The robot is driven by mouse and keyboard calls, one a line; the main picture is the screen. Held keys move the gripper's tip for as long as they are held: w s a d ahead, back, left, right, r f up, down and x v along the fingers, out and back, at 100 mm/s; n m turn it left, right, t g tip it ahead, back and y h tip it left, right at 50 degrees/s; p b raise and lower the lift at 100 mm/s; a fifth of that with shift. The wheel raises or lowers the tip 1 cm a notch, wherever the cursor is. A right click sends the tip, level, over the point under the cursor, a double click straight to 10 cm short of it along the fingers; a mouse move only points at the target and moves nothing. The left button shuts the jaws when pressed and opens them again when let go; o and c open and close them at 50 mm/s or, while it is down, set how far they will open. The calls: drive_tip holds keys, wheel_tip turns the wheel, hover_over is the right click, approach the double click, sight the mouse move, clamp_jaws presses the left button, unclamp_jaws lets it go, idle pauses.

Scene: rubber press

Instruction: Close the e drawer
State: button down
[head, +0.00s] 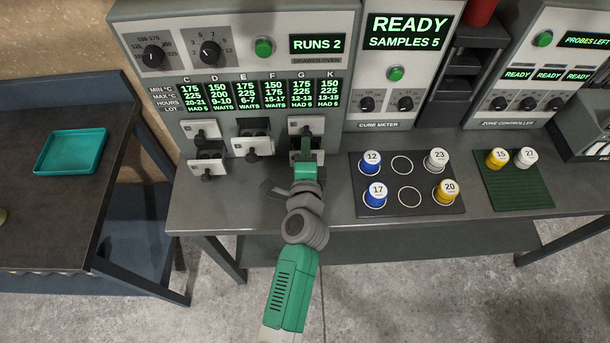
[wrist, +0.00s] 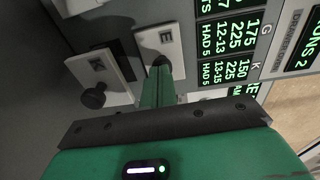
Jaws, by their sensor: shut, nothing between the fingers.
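The oven's drawer bank (head: 229,143) sits under the lot display and has small white fronts with dark knobs. In the wrist view a white front (wrist: 150,32) carries a letter that looks like E, with a dark knob. It appears to be the upper right front (head: 306,123) in the head view. My gripper (head: 305,147) is in front of the right column. Its green fingers (wrist: 165,85) are shut and empty, with their tips close to that knob; contact cannot be told. The fingers hide part of the front. How far this drawer stands out is unclear.
A neighbouring front (wrist: 97,70) with a knob, apparently marked K, is beside the fingers. The middle column (head: 252,128) shows a dark opening. A black mat (head: 384,199) with several capped samples and a green mat (head: 518,190) lie right on the bench.

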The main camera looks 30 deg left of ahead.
drive_tip(key=v, duration=1.3)
drive_tip(key=shift+s+r, duration=0.15)
drive_tip(key=shift+s, duration=0.3)
drive_tip(key=shift+d, duration=0.1)
drive_tip(key=w+d+r+n+t, duration=0.1)
drive_tip(key=w+d+r+n, duration=0.15)
drive_tip(key=r, duration=0.55)
drive_tip(key=w+d+r+n+t+h, duration=0.1)
drive_tip(key=r+n+t, duration=0.15)
drive_tip(key=r, duration=0.55)
drive_tip(key=w+d+r+n+t, duration=0.1)
drive_tip(key=d+r+n, duration=0.15)
drive_tip(key=r, duration=0.65)
drive_tip(key=s+d+r+n+t+h, duration=0.1)
drive_tip(key=s+d+r+t+h, duration=0.2)
drive_tip(key=r, duration=0.5)
drive_tip(key=s+d+r+n+t+h, duration=0.1)
drive_tip(key=s+d+r+h, duration=0.25)
drive_tip(key=d+r, duration=0.4)
drive_tip(key=s+d+r+n+t+h, duration=0.2)
drive_tip(key=s+d+r+t+h, duration=0.15)
drive_tip(key=r, duration=0.65)
wheel_tip(320, 180, up, 23)
drive_tip(key=w+a+g+y+p, duration=0.1)
drive_tip(key=p, duration=2.3)
drive_tip(key=shift+a+y, duration=0.3)
